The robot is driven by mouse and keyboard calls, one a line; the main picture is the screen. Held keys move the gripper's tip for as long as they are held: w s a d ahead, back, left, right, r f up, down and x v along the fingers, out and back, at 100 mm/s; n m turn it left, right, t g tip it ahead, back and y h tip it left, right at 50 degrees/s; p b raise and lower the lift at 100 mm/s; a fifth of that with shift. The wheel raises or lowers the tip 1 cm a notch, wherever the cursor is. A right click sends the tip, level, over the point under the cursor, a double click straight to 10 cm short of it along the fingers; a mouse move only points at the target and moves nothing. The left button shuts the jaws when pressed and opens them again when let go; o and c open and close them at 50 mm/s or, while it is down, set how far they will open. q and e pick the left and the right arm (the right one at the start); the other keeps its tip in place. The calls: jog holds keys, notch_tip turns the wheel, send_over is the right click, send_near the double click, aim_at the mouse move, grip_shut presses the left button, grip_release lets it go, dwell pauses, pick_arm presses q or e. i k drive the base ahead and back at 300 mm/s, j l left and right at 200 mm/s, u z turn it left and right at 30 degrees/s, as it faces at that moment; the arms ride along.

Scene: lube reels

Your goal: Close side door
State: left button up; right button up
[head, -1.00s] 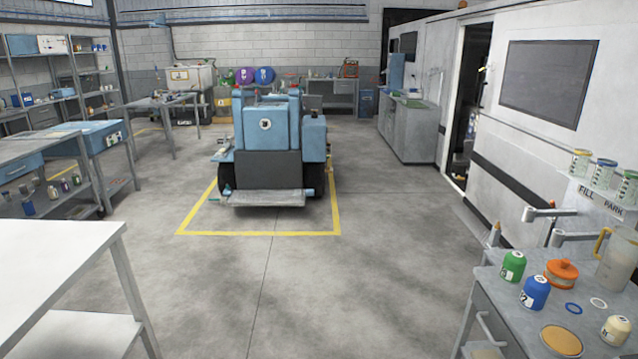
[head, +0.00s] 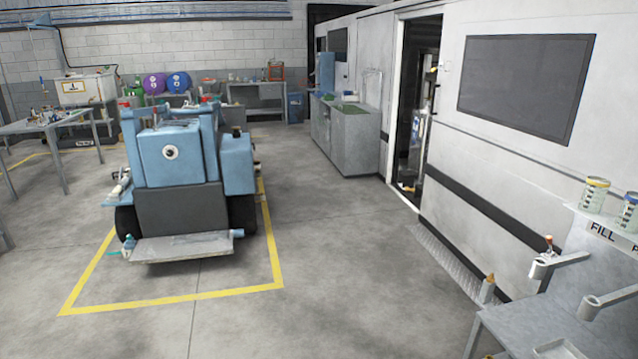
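A white container-like room (head: 480,160) runs along the right side. Its side doorway (head: 415,110) stands open, a dark upright gap with equipment showing inside. I cannot clearly tell which panel is the side door. A low metal step (head: 455,262) lies along the foot of the wall to the right of the doorway. Neither of my grippers is in the head view.
A blue machine (head: 180,170) stands inside a yellow floor outline at left. A grey workbench (head: 345,135) stands beyond the doorway. A grey table (head: 530,325) with bracket arms (head: 560,262) is at lower right. The floor (head: 330,240) between machine and room is clear.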

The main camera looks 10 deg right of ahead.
aim_at(533, 100)
jog(key=i+z, duration=0.15)
jog(key=i, duration=0.4)
jog(key=i+z, duration=0.15)
jog(key=i, duration=0.4)
jog(key=i+j+z, duration=0.1)
jog(key=i, duration=0.45)
jog(key=i+j+z, duration=0.15)
jog(key=i, duration=0.35)
jog(key=i+l+z, duration=0.15)
jog(key=i, duration=0.7)
jog(key=i+j+z, duration=0.15)
jog(key=i, duration=0.7)
jog(key=i+z, duration=0.15)
jog(key=i, duration=0.7)
